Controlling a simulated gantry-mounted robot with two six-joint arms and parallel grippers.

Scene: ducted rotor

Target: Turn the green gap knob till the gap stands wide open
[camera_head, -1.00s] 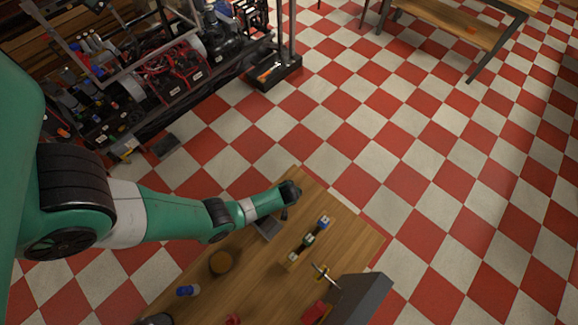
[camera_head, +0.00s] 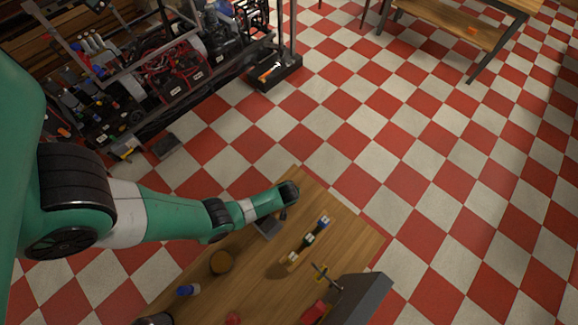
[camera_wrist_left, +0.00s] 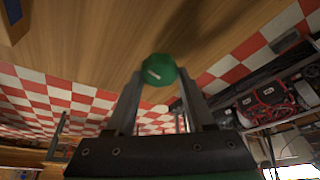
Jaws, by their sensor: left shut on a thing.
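The green knob (camera_wrist_left: 161,70), with a white pointer line on its face, sits between the fingertips of my left gripper (camera_wrist_left: 160,78) in the left wrist view. The gripper is shut on it, one finger on each side. The white line is tilted a little off level. In the head view my left wrist reaches over the wooden table, and the left gripper (camera_head: 284,213) is small and dark below it. I cannot make out the held knob clearly there. The gap itself cannot be told in either view. My right gripper is not in view.
A row of small blocks (camera_head: 308,239), a thin cross-shaped part (camera_head: 321,271) and a dark grey box (camera_head: 365,300) stand on the table (camera_head: 255,275) to the right. A brown round thing (camera_head: 221,262) and a blue-capped bottle (camera_head: 188,290) are nearer. Checkered floor (camera_head: 400,150) lies beyond.

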